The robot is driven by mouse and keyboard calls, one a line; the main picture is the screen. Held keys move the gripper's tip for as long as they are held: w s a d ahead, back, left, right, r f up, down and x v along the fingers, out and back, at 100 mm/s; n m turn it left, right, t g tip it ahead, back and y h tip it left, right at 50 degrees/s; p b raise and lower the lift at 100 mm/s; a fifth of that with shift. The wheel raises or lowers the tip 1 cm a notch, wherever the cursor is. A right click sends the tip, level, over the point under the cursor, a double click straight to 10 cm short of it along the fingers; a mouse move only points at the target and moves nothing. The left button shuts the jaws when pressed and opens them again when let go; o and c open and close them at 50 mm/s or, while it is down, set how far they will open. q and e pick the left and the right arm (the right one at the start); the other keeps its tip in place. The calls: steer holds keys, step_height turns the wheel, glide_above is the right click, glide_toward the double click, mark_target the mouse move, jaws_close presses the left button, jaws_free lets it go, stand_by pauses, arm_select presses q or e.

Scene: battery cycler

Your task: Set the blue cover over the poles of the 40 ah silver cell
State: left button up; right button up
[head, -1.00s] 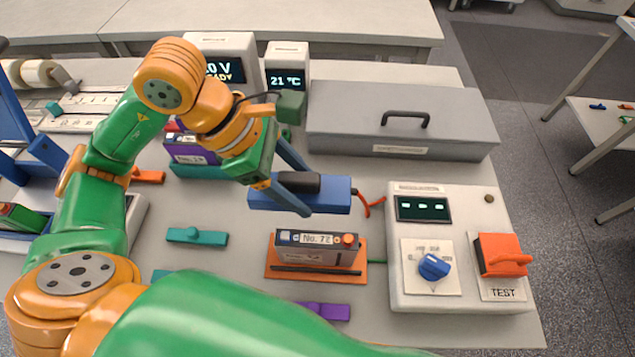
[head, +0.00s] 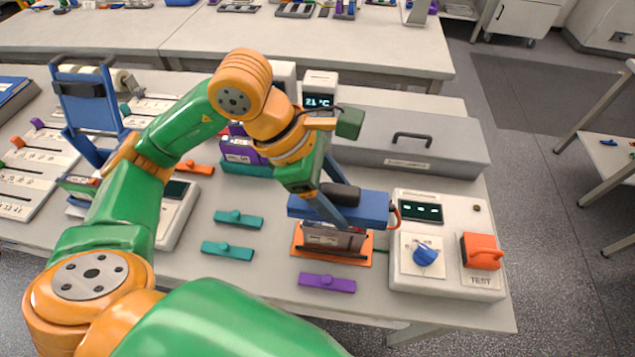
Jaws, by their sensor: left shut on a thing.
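The blue cover (head: 371,209), with a black grip on top, is held by my left gripper (head: 341,192), which is shut on that grip. The cover hangs level over the silver cell (head: 335,239), which stands upright in an orange holder (head: 360,262). The cover hides the cell's top and poles, and I cannot tell whether it touches them. The cell's capacity marking is not readable. My right gripper is not in view.
The cycler box (head: 430,283) with screen, blue knob (head: 425,256) and orange TEST switch (head: 482,252) stands close right. A grey lidded case (head: 440,160) lies behind. A purple clip (head: 327,284) lies in front, teal clips (head: 228,250) to the left. A purple cell (head: 240,150) stands behind left.

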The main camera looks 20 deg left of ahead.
arm_select(q)
steer(key=f, duration=0.1)
steer(key=w+f+b, duration=0.1)
steer(key=w+a+f+b, duration=0.1)
steer(key=f, duration=0.1)
steer(key=shift+w, duration=0.15)
steer(key=f+b, duration=0.4)
steer(key=b, duration=0.1)
steer(key=shift+s+d+f, duration=0.2)
steer(key=shift+s+f, duration=0.2)
steer(key=shift+w+f+b, duration=0.2)
steer(key=shift+f+b, duration=0.05)
steer(key=shift+b, duration=0.15)
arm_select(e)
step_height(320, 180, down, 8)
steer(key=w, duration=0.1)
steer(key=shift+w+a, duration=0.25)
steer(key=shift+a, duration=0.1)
arm_select(q)
steer(key=shift+s+r, duration=0.15)
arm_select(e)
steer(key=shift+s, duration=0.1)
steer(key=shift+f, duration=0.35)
arm_select(q)
steer(key=o, duration=1.6)
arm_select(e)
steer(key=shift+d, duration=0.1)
